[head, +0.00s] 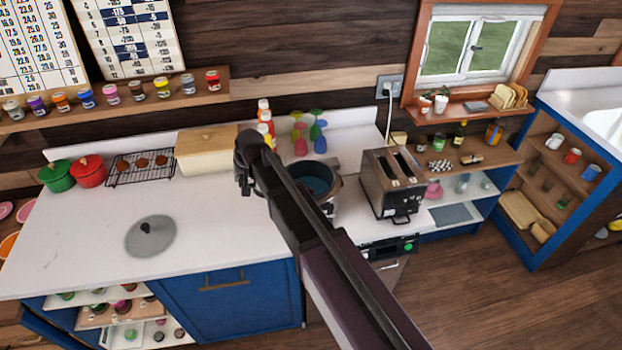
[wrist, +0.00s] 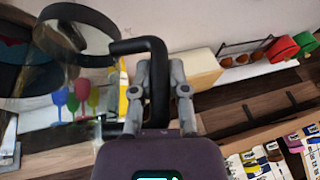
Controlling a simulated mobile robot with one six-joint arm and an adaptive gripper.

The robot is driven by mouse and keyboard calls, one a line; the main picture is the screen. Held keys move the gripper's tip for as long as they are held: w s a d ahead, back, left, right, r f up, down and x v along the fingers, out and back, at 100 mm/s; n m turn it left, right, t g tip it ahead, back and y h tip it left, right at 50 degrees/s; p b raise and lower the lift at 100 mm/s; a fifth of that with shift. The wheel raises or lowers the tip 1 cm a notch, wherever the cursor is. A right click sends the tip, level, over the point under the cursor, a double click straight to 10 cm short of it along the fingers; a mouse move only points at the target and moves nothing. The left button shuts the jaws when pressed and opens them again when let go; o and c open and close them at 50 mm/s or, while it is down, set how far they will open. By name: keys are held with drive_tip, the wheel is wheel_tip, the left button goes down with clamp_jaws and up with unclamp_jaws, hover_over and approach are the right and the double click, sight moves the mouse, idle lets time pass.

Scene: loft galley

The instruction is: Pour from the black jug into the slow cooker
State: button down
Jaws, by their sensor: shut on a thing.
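The slow cooker (head: 326,208) stands on the white counter left of the toaster, a round metal pot with its top uncovered and a teal inside. In the wrist view my gripper (wrist: 160,72) is shut on the dark handle (wrist: 156,55) of the black jug (wrist: 80,14), which has a dark rim and a see-through body. A teal and dark patch at the left edge there may be the cooker's inside. In the head view my gripper (head: 246,162) is just left of the cooker; my arm hides most of the jug and part of the cooker. The jug's tilt and contents are unclear.
A grey lid (head: 150,236) lies on the open left counter. A bread box (head: 206,152), cooling rack (head: 142,168), red pot (head: 89,171) and green pot (head: 57,176) line the back. Bottles (head: 265,118) and coloured goblets (head: 318,140) stand behind the cooker; the toaster (head: 393,184) is right.

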drive_tip(key=shift+s+a+f+h, duration=0.2)
drive_tip(key=shift+a+f+h, duration=0.05)
drive_tip(key=shift+a+h, duration=0.1)
drive_tip(key=shift+s+a+f+n+t+h+b, duration=0.1)
drive_tip(key=shift+a+f+n+t+h+b, duration=0.1)
drive_tip(key=shift+f+t+h+b, duration=0.35)
drive_tip(key=shift+s+a+f+n+t+h+b, duration=0.15)
drive_tip(key=shift+f+h+b, duration=0.15)
drive_tip(key=shift+f+b, duration=0.5)
